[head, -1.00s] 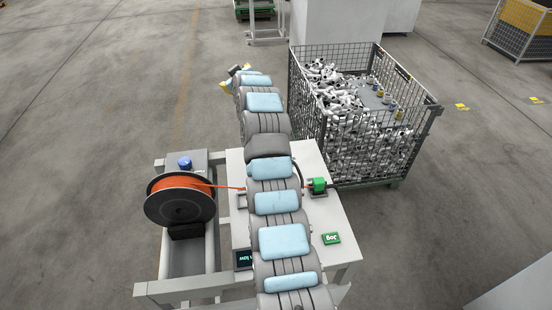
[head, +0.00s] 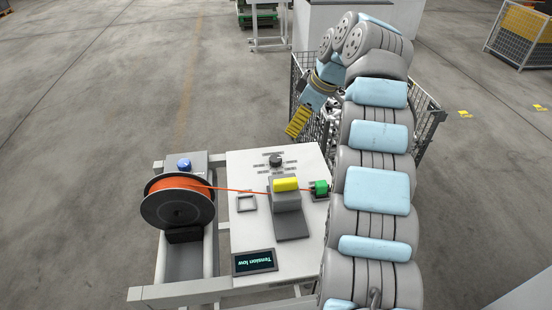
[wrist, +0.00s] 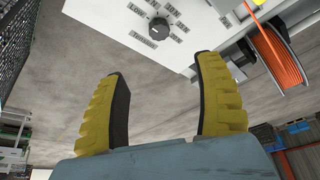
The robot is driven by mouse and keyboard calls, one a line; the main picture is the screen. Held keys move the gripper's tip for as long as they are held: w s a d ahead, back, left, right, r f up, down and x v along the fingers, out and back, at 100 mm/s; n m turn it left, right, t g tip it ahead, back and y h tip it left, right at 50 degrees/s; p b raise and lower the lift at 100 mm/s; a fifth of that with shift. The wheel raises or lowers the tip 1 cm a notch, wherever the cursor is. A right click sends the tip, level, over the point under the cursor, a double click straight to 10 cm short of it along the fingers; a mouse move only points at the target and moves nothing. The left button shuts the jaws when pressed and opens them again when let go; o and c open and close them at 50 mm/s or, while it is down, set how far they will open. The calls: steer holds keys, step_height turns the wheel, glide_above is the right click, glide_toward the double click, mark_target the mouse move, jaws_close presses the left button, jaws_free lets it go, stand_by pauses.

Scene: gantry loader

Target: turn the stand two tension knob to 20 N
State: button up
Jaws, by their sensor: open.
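The tension knob (head: 276,160) is a small dark round dial on the white stand top, near its far edge. In the wrist view the knob (wrist: 159,29) sits at the top centre, ringed by printed labels, among them "LOW" and "TENSION". Its pointer setting is too small to tell. My gripper (head: 298,122) has yellow fingers and is beyond the stand's far edge, above and right of the knob in the picture. In the wrist view my gripper (wrist: 160,70) is open and empty, with the knob in front of the fingers, apart from them.
An orange spool (head: 178,200) feeds a line across the stand top (head: 240,165) past a yellow roller block (head: 285,184) to a green part (head: 321,187). A blue cap (head: 184,163) is behind the spool. A mesh crate (head: 427,113) stands behind my arm.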

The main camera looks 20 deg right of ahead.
mark_target(276, 158)
steer(key=p+x, duration=0.3)
steer(key=x, duration=1.3)
steer(key=shift+w+f, duration=0.1)
steer(key=shift+f, duration=0.25)
steer(key=c, duration=1.2)
